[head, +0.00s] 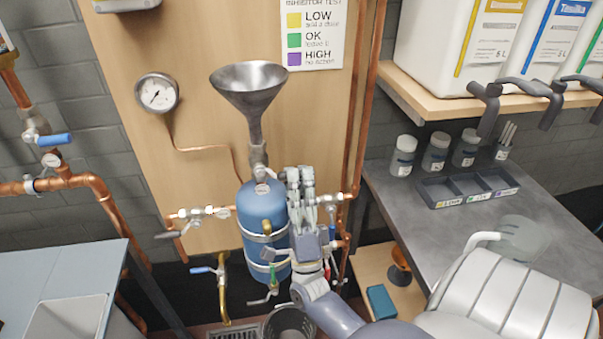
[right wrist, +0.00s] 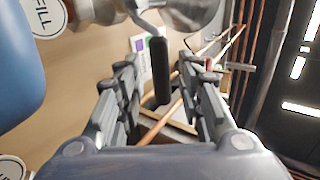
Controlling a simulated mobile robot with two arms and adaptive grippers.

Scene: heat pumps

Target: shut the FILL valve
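The FILL valve (head: 259,155) sits under the metal funnel (head: 248,85), on top of the blue vessel (head: 262,207). A round FILL tag (right wrist: 46,15) shows beside the metal valve body in the right wrist view. Its dark lever (right wrist: 160,68) lies between the fingers of my right gripper (head: 301,174). The fingers are spread, with a visible gap on each side of the lever. In the head view this gripper is beside the vessel's upper right, fingers up, and hides the lever. My left gripper is in neither view.
Copper pipes and side valves (head: 198,213) flank the vessel. A green-handled valve (head: 273,278) is below it, above a bucket (head: 290,322). A pressure gauge (head: 157,93) is on the wooden board. A grey bench (head: 530,225) with bottles and a tray stands right.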

